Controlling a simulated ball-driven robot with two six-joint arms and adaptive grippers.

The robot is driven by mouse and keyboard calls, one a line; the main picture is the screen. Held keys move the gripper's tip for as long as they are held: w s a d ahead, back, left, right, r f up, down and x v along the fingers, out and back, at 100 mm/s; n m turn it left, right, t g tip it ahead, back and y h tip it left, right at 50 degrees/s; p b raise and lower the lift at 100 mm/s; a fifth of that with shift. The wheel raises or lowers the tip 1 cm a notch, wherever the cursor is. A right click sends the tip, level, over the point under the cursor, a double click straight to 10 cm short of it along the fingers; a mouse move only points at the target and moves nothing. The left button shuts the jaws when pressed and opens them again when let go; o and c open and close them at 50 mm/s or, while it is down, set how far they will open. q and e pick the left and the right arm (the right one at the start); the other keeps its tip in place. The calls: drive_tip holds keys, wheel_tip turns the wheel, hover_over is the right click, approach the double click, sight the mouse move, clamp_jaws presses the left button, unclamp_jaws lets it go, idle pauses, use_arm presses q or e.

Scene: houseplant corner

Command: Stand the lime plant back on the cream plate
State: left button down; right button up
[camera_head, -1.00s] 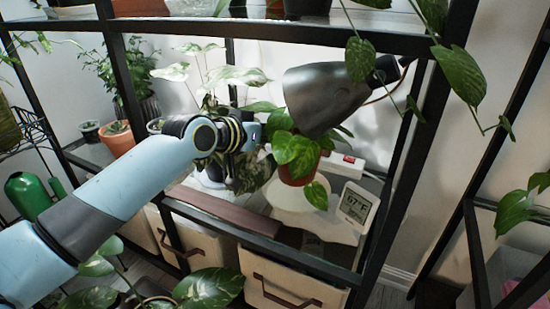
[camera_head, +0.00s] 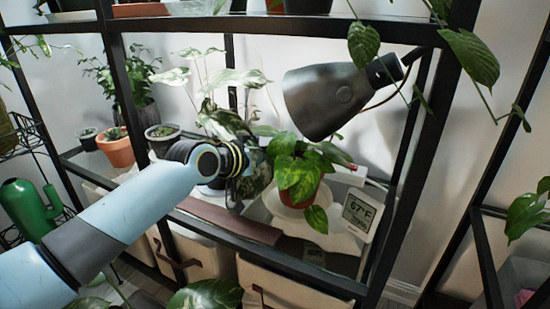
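The lime plant (camera_head: 298,176), with broad yellow-green leaves and a small red-orange pot, is under the lamp on the middle shelf. Its pot appears over the right part of the cream plate (camera_head: 281,211). Leaves cover part of the pot, and I cannot tell whether its base rests flat on the plate. My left arm reaches in from the left. Its gripper (camera_head: 256,154) is just left of the lime plant's leaves, among other foliage. Its fingertips are mostly hidden, so their opening and any contact with the plant are unclear. My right gripper is not in view.
The dark lamp (camera_head: 327,98) hangs close above the plant. A thermometer display (camera_head: 359,211) stands right of the plate. A white-leaved plant (camera_head: 222,88) is behind my gripper. Black shelf posts and a front rail (camera_head: 270,254) bound the space.

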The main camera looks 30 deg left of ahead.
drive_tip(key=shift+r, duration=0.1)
use_arm(q)
drive_tip(key=shift+f, duration=0.25)
drive_tip(key=c, duration=1.5)
unclamp_jaws()
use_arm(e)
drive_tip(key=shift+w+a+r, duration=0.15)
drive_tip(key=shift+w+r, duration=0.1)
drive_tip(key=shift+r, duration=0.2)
